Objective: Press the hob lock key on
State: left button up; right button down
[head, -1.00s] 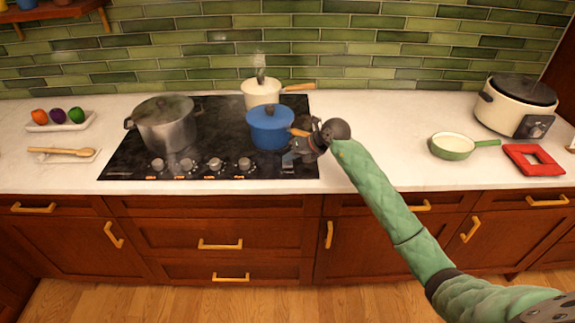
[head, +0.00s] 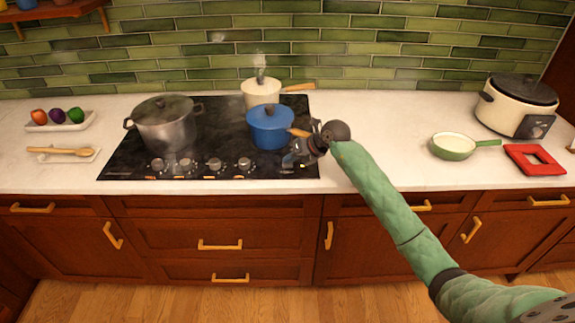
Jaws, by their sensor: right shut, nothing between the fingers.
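The black hob (head: 225,135) is set in the white counter, with several silver knobs and small orange marks along its front edge. My right gripper (head: 288,163) is shut and empty, with its tips low over the hob's front right corner. A small yellow light (head: 303,166) shows on the hob just right of the tips. The lock key itself is too small to make out, and the gripper partly covers that corner. I cannot tell whether the tips touch the glass. My left gripper is not in view.
A blue pot (head: 270,130) with a wooden handle stands close behind my right gripper. A steel pot (head: 166,125) and a steaming cream pan (head: 261,92) are also on the hob. A green pan (head: 453,147) and red trivet (head: 534,160) lie on the right counter.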

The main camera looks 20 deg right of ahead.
aim_at(290, 165)
jog(key=shift+r, duration=0.5)
jog(key=shift+r+p, duration=1.3)
jog(key=shift+r, duration=1.65)
